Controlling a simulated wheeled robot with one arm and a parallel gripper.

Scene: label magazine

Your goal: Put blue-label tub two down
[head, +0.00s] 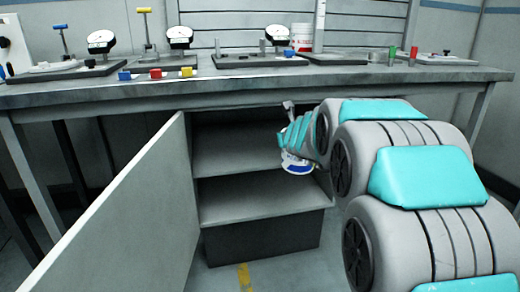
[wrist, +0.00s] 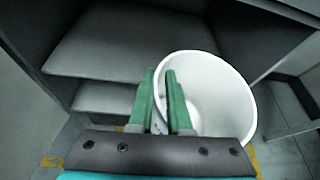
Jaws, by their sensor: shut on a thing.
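The blue-label tub (head: 296,163) is white with a blue band and shows partly below my arm in the head view, in front of the open cabinet. In the wrist view the white tub (wrist: 228,90) is seen into from above, and it looks empty. My gripper (wrist: 163,80) has green fingers shut on the tub's left wall, one finger inside the rim and one outside. In the head view my arm hides the fingers. The tub is held in the air near the cabinet's right side, at about the height between its shelves.
The cabinet under the bench has an upper shelf (head: 235,158) and a lower shelf (head: 255,197), both with bare surfaces. Its door (head: 125,220) stands open to the left. The bench (head: 250,80) above carries fixtures, coloured blocks and a white tub with a red label (head: 302,38).

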